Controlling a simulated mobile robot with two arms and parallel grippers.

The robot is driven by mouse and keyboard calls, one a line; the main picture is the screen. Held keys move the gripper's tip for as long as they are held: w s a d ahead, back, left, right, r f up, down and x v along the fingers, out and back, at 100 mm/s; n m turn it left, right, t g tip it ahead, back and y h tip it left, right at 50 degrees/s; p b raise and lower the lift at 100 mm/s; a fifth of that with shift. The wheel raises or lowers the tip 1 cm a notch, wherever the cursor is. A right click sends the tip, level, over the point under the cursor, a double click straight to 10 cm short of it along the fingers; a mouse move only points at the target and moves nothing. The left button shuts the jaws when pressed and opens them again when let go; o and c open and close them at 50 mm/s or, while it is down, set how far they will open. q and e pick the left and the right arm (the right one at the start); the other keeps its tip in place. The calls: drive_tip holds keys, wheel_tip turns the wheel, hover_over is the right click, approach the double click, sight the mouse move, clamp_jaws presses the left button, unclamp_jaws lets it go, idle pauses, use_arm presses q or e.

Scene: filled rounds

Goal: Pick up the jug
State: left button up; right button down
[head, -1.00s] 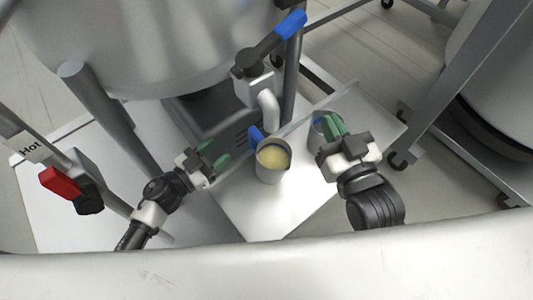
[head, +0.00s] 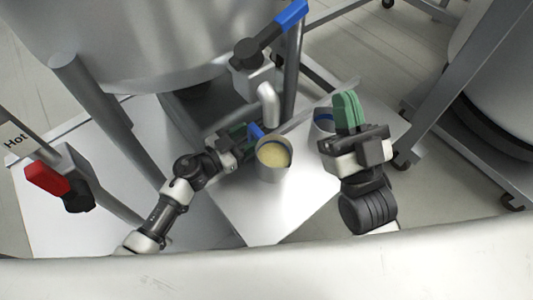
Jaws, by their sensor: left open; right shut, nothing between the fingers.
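The jug (head: 271,174) is a grey metal vessel with a blue handle (head: 256,131). It stands upright on the metal platform, below the bent spout, and holds pale yellow liquid. My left gripper (head: 244,134) is open just left of the jug, its green fingers beside the blue handle. I cannot tell whether they are around it; part of the fingers is hidden. My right gripper (head: 347,111) is shut and empty, to the right of the jug, with its green fingers together.
A second grey vessel with a blue rim (head: 321,123) stands behind my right gripper, partly hidden. A valve with a blue lever (head: 275,35) and a spout (head: 268,105) rise behind the jug. A red-handled valve (head: 46,178) is at left. The platform (head: 258,217) in front is clear.

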use_arm(q)
drive_tip(key=shift+x, duration=1)
use_arm(e)
drive_tip(key=shift+s+r+t+y, duration=0.5)
drive_tip(key=shift+s+r+t, duration=0.2)
drive_tip(key=shift+s+t, duration=0.15)
use_arm(q)
drive_tip(key=shift+c, duration=0.2)
clamp_jaws()
